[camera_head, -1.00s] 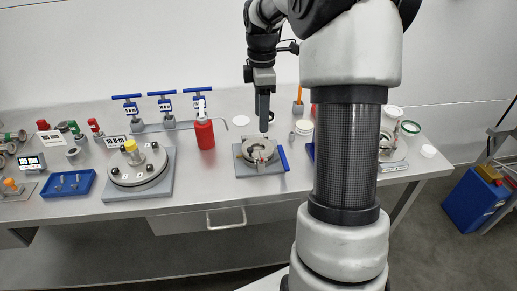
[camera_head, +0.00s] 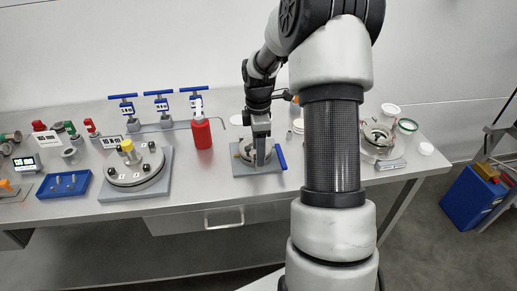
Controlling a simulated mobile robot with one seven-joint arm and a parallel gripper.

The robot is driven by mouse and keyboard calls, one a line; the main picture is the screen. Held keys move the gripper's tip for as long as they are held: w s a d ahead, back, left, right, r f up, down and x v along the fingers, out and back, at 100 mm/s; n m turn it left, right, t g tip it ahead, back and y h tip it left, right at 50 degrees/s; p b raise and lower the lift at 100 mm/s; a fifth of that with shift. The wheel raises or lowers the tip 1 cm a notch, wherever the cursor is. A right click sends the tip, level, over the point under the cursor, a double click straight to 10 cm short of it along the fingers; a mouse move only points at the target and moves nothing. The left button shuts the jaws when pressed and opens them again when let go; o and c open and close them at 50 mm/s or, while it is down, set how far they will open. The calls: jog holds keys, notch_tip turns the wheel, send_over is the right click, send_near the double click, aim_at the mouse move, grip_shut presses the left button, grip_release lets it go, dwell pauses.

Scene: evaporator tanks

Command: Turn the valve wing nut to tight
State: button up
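A ring-shaped metal fitting (camera_head: 242,151) sits on a grey base plate (camera_head: 241,170) at the middle of the bench. A blue handle (camera_head: 282,158) stands at the fitting's right side. My gripper (camera_head: 261,163) points straight down over the front of the fitting and covers part of it. The wing nut cannot be made out; that part of the fitting is behind or under my gripper. The fingers show as one narrow dark shape, so I cannot tell whether they are open, shut, or touching anything.
A red bottle (camera_head: 202,134) stands left of the fitting. Three blue T-handles (camera_head: 159,94) stand behind it. A round flange with a yellow knob (camera_head: 127,145) and a blue tray (camera_head: 64,185) are further left. A glass-like vessel (camera_head: 378,142) stands right of my arm.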

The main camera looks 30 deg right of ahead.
jog(key=shift+c, duration=0.4)
jog(key=c, duration=1)
